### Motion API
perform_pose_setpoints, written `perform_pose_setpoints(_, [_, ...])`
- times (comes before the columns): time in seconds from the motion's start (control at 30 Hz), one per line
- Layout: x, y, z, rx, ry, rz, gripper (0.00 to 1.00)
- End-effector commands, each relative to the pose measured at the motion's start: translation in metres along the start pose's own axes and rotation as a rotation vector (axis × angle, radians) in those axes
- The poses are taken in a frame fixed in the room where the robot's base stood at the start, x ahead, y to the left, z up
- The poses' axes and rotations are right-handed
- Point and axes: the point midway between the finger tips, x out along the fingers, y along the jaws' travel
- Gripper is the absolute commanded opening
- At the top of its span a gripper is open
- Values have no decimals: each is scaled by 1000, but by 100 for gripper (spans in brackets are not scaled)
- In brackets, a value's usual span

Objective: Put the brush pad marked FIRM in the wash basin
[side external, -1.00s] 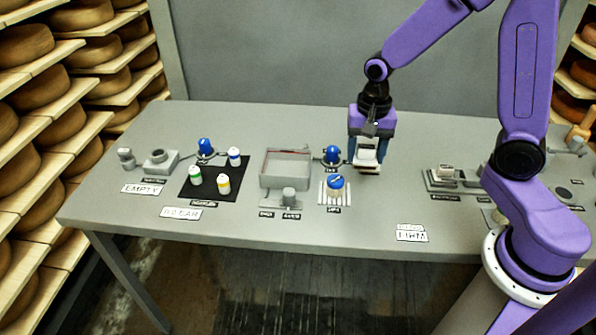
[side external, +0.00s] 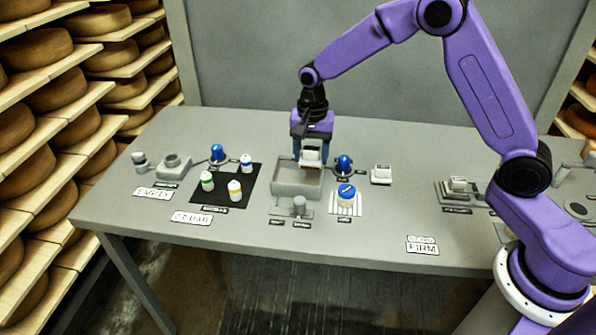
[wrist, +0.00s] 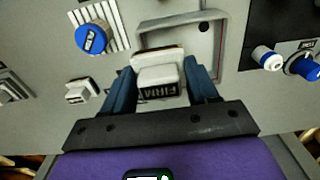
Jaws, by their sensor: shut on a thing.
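My gripper (side external: 312,160) is shut on a white brush pad (side external: 311,156), and the pad's dark label reads FIRM in the wrist view (wrist: 158,78). The grey wash basin (side external: 297,191) is a shallow open box on the table. My gripper holds the pad over the basin's back right part in the side view. The pad appears above the rim; its exact height is hard to tell. A second white pad (side external: 381,175) sits on the table to the right of the basin; its label is unreadable.
A black mat (side external: 219,200) with several small bottles lies left. A FIRM sign (side external: 422,246) lies at the front right.

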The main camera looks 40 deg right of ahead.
Motion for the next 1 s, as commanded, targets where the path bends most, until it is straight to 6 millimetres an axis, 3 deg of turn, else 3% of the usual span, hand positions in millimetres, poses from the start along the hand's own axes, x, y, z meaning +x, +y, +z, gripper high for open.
perform_pose_setpoints(0.27, [38,-24,-16,1,-2,4,28])
perform_pose_setpoints(0.57, [54,-35,-24,0,-1,2,28])
perform_pose_setpoints(0.8, [82,-35,-24,0,-1,3,28])
perform_pose_setpoints(1.0, [84,-35,-24,0,0,1,28])
